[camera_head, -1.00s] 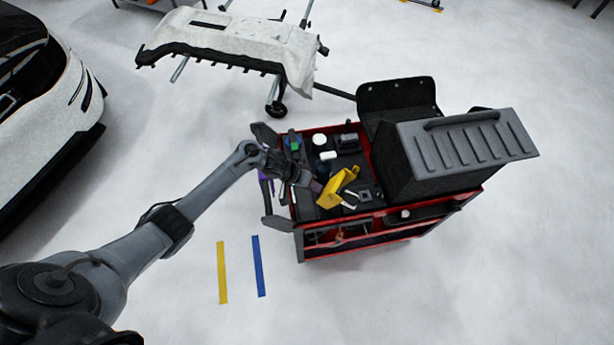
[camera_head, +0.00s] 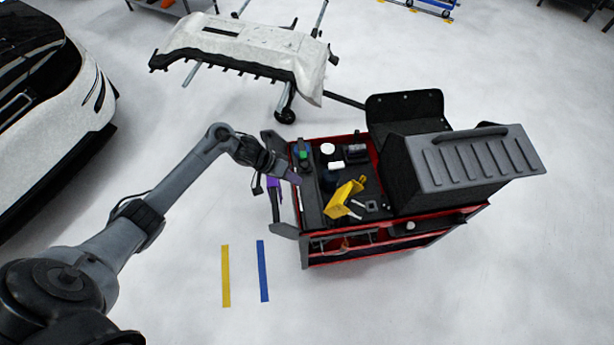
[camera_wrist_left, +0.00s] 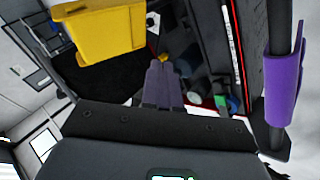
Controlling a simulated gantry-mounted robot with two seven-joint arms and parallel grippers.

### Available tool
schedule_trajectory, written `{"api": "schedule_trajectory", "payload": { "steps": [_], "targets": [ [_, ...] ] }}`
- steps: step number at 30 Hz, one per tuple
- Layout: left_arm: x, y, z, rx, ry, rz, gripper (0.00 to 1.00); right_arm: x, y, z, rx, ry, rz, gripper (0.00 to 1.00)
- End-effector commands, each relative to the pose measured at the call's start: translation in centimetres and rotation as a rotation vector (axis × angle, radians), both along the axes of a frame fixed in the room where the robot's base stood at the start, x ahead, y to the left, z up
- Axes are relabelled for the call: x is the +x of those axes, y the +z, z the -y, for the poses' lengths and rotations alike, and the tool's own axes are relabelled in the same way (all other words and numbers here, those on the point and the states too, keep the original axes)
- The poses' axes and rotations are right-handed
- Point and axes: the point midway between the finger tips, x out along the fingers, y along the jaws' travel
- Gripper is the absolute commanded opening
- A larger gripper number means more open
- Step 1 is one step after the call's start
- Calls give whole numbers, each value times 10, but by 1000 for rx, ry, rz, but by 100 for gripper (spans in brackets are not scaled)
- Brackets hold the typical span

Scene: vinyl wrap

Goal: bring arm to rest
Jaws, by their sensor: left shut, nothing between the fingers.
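My left arm reaches in from the left in the head view. Its gripper (camera_head: 292,178) is over the left edge of the red tool cart (camera_head: 320,262), beside the cart's side handle. In the left wrist view the gripper's two fingers (camera_wrist_left: 162,85) lie together, shut with nothing between them. A yellow holder (camera_head: 344,198) lies in the cart's top tray, to the right of the gripper and apart from it. It also shows in the left wrist view (camera_wrist_left: 98,32). My right gripper is in neither view.
A large grey toolbox (camera_head: 465,160) stands on the cart's right side. A purple item (camera_head: 273,192) hangs at the cart's left side. A white bumper (camera_head: 245,45) rests on a stand behind. A white car (camera_head: 60,120) is at left. Floor between car and cart is clear.

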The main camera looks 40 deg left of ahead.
Motion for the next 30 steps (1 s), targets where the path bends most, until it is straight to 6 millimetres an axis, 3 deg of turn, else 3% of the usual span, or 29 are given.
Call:
{"api": "schedule_trajectory", "payload": {
  "steps": [5,8,11,14,19,21,24,26,30],
  "targets": [
    [-7,3,-5,0,0,-7,0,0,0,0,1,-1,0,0],
    [-20,-8,-2,-4,-2,-35,0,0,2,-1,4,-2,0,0],
    [-47,-30,10,-25,-7,-89,0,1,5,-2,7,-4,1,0],
    [-88,-54,39,-65,-27,-153,0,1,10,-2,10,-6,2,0],
    [-158,-66,134,-119,-22,-143,0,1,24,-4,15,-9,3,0],
    [-173,-54,165,-66,-3,-70,0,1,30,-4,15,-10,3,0],
    [-180,-23,184,59,38,39,0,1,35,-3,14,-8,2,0],
    [-182,3,183,149,66,86,0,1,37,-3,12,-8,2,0],
    [-189,70,157,363,112,118,0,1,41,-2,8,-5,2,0]
  ]
}}
